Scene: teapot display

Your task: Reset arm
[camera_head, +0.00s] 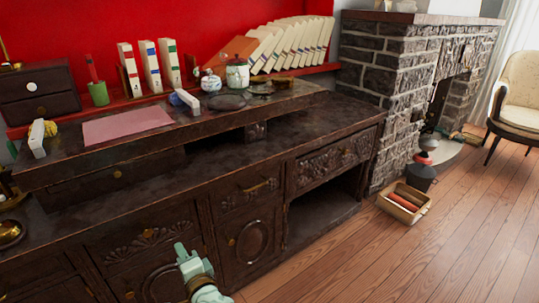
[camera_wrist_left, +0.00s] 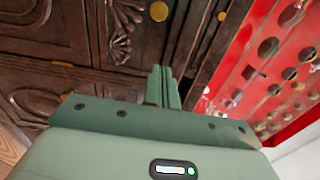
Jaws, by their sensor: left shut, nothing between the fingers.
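My left gripper (camera_head: 181,249) is pale green and stands low in the head view, in front of the dark carved cabinet (camera_head: 252,189). In the left wrist view its two fingers (camera_wrist_left: 160,72) are together with nothing between them. The cabinet's carved doors fill the upper left of that view. I cannot tell the exact gap between the gripper and the cabinet front. My right gripper is in neither view. Two small lidded pots, one white and blue (camera_head: 211,82) and one pale with green (camera_head: 237,74), stand on the cabinet's raised shelf.
A pink sheet (camera_head: 127,125), a green cup (camera_head: 98,93) and several books (camera_head: 290,46) are on or above the cabinet. An open compartment (camera_head: 322,210) is at its lower right. A wooden box (camera_head: 404,202) stands by the brick fireplace (camera_head: 384,80). The wood floor at right is mostly clear.

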